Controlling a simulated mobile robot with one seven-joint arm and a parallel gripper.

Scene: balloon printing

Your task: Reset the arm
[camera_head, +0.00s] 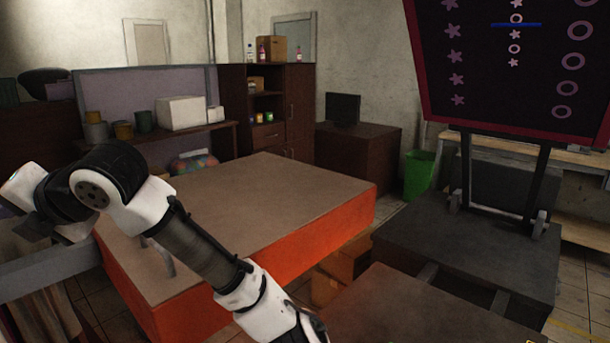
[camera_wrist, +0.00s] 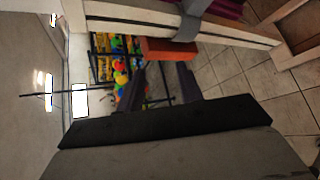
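My white and black arm (camera_head: 200,245) crosses the left half of the head view. It rises from the bottom middle to a bent joint, then runs to the left edge. My gripper is not clearly visible there. In the wrist view, my gripper (camera_wrist: 159,76) shows two dark fingers standing apart with a gap between them. Nothing is seen held in the gap. An orange block-like surface (camera_wrist: 168,48) appears past the fingertips, and I cannot tell its distance. Colored balloons (camera_wrist: 121,72) show behind the left finger.
A large brown-topped table with orange sides (camera_head: 270,200) lies beside my arm. A dark board with pink shapes (camera_head: 510,65) stands at right above a dark platform (camera_head: 470,250). A green bin (camera_head: 418,173) and a monitor (camera_head: 343,109) are behind. Tiled floor (camera_wrist: 235,75) shows in the wrist view.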

